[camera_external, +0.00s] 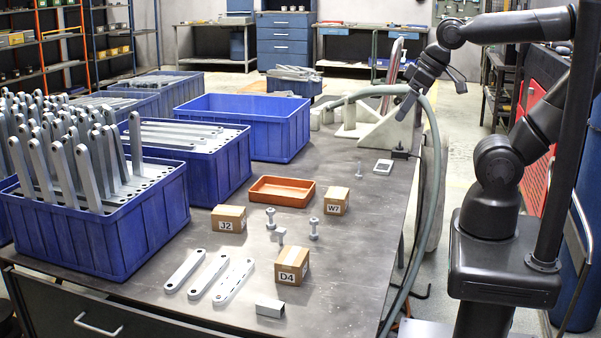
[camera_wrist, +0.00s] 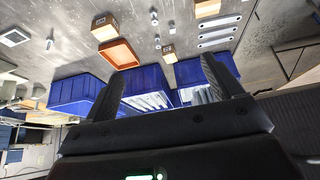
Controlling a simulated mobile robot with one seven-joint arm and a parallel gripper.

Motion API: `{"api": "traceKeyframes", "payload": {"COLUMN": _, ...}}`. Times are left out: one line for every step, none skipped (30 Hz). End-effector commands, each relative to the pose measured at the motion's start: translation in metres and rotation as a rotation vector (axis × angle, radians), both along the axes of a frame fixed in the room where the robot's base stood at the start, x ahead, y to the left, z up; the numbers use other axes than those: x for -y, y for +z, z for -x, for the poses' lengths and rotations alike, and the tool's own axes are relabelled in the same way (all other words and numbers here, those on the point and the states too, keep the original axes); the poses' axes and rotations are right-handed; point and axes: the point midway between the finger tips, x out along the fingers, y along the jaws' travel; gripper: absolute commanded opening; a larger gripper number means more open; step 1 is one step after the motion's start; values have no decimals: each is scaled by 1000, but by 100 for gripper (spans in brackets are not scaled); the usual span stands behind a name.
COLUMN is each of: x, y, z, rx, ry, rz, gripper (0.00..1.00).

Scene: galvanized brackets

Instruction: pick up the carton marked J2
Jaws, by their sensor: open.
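The carton marked J2 (camera_external: 229,219) is a small brown cardboard box with a white label. It stands on the dark metal table beside the front blue crate. In the wrist view the J2 carton (camera_wrist: 169,55) is small and far off, seen between my two fingers near the blue crates. My gripper (camera_external: 405,107) is high above the table's right side, well apart from the carton. In the wrist view my gripper (camera_wrist: 160,66) shows two spread dark fingers with nothing held between them.
Cartons D4 (camera_external: 292,265) and W7 (camera_external: 335,201), an orange tray (camera_external: 281,191), bolts (camera_external: 314,229) and flat brackets (camera_external: 208,275) lie near J2. A blue crate (camera_external: 110,232) full of upright brackets stands left. A grey hose (camera_external: 437,170) hangs along the right edge.

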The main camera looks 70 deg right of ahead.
Motion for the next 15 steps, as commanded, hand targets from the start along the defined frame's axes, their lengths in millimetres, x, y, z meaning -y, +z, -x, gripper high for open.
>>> {"api": "traceKeyframes", "payload": {"x": 0, "y": 0, "z": 0, "rx": 0, "ry": 0, "rz": 0, "gripper": 85}}
{"api": "traceKeyframes", "payload": {"x": 0, "y": 0, "z": 0, "rx": 0, "ry": 0, "rz": 0, "gripper": 85}}
{"api": "traceKeyframes", "payload": {"x": 0, "y": 0, "z": 0, "rx": 0, "ry": 0, "rz": 0, "gripper": 85}}
{"api": "traceKeyframes", "payload": {"x": 0, "y": 0, "z": 0, "rx": 0, "ry": 0, "rz": 0, "gripper": 85}}
{"api": "traceKeyframes", "payload": {"x": 0, "y": 0, "z": -1, "rx": 0, "ry": 0, "rz": 0, "gripper": 85}}
{"api": "traceKeyframes", "payload": {"x": 0, "y": 1, "z": -3, "rx": -1, "ry": 1, "rz": 0, "gripper": 85}}
{"api": "traceKeyframes", "payload": {"x": 0, "y": 2, "z": -6, "rx": -2, "ry": 1, "rz": 2, "gripper": 85}}
{"api": "traceKeyframes", "payload": {"x": 0, "y": 2, "z": -9, "rx": -4, "ry": 2, "rz": 3, "gripper": 85}}
{"api": "traceKeyframes", "payload": {"x": 0, "y": 3, "z": -15, "rx": -7, "ry": 3, "rz": 5, "gripper": 85}}
{"api": "traceKeyframes", "payload": {"x": 0, "y": 4, "z": -21, "rx": -9, "ry": 4, "rz": 7, "gripper": 85}}
{"api": "traceKeyframes", "payload": {"x": 0, "y": 6, "z": -29, "rx": -10, "ry": 6, "rz": 9, "gripper": 85}}
{"api": "traceKeyframes", "payload": {"x": 0, "y": 7, "z": -39, "rx": -14, "ry": 8, "rz": 12, "gripper": 85}}
{"api": "traceKeyframes", "payload": {"x": 0, "y": 8, "z": -48, "rx": -17, "ry": 10, "rz": 15, "gripper": 85}}
{"api": "traceKeyframes", "payload": {"x": 0, "y": 8, "z": -57, "rx": -19, "ry": 13, "rz": 17, "gripper": 85}}
{"api": "traceKeyframes", "payload": {"x": 0, "y": 9, "z": -70, "rx": -22, "ry": 16, "rz": 21, "gripper": 85}}
